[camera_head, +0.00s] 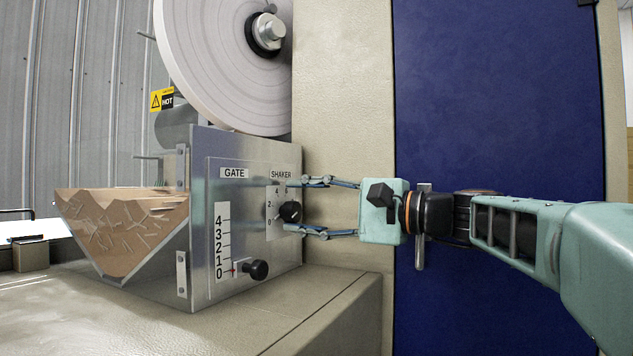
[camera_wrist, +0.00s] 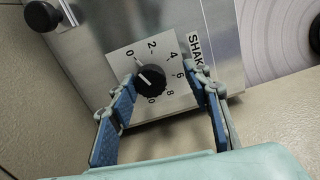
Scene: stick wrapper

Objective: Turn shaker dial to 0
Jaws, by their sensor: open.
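The shaker dial (camera_head: 290,211) is a round black knob on a white scale plate on the metal box, under the SHAKER label (camera_head: 281,174). In the wrist view the dial (camera_wrist: 151,80) has numbers around it, with 0 at the upper left. A pale pointer mark on it seems to face up and left, toward the 0 side; its exact reading is hard to tell. My gripper (camera_head: 294,206) is open, its two blue-padded fingers on either side of the dial. In the wrist view the gripper (camera_wrist: 160,77) has its left fingertip close to the dial and its right one farther away.
The GATE slider knob (camera_head: 257,269) sits low on the same panel, left of the dial. A hopper of sticks (camera_head: 125,225) is at the left, and a large reel (camera_head: 228,60) stands above. A beige ledge (camera_head: 325,300) lies below; a blue door (camera_head: 500,110) is behind my arm.

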